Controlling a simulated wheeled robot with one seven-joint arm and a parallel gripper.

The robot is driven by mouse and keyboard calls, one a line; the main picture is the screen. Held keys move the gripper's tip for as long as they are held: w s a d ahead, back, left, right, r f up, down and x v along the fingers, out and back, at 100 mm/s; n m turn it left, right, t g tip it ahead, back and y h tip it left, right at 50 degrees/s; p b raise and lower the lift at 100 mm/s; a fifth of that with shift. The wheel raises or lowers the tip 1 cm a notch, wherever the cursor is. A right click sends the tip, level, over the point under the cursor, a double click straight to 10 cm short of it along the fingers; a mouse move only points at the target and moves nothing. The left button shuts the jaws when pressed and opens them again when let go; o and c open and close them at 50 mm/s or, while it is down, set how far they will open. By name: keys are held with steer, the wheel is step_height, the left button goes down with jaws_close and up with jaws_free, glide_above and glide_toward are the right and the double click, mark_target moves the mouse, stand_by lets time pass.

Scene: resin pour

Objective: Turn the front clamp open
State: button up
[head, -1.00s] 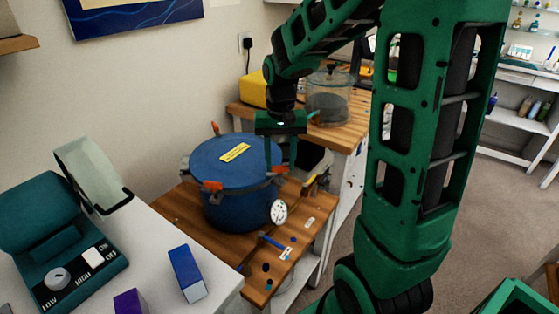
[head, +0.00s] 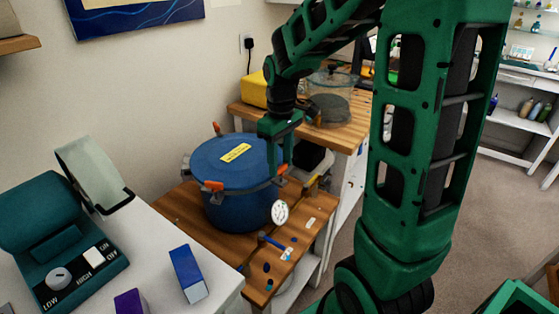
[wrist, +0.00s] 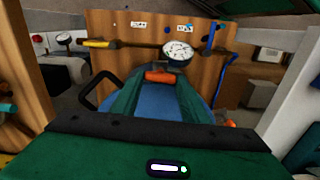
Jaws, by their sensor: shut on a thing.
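The blue pot (head: 232,190) stands on the wooden bench, with a yellow label on its lid (head: 230,157) and a white dial gauge (head: 280,212) at its side. Orange-handled clamps sit around its rim: one at the back (head: 217,128), one at the left front (head: 212,186), and one on the gauge side (head: 283,169). My gripper (head: 277,168) points down at the pot's right rim, shut on the gauge-side clamp's orange handle. In the wrist view this handle (wrist: 160,77) lies between the green fingertips, just before the gauge (wrist: 178,50). The fingers partly hide the handle in the head view.
The wooden bench (head: 170,208) holds small tools right of the pot. A clear vessel (head: 332,98) and a yellow box (head: 253,89) stand on the counter behind. A teal hotplate-like device (head: 75,265) and a blue box (head: 187,272) are at the left front.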

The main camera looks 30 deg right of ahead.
steer(key=shift+w+r+n, duration=0.1)
steer(key=shift+n, duration=0.4)
steer(key=shift+d, duration=0.1)
steer(key=o, duration=1.1)
steer(key=shift+c, duration=0.2)
step_height(320, 180, up, 11)
steer(key=shift+f, duration=0.2)
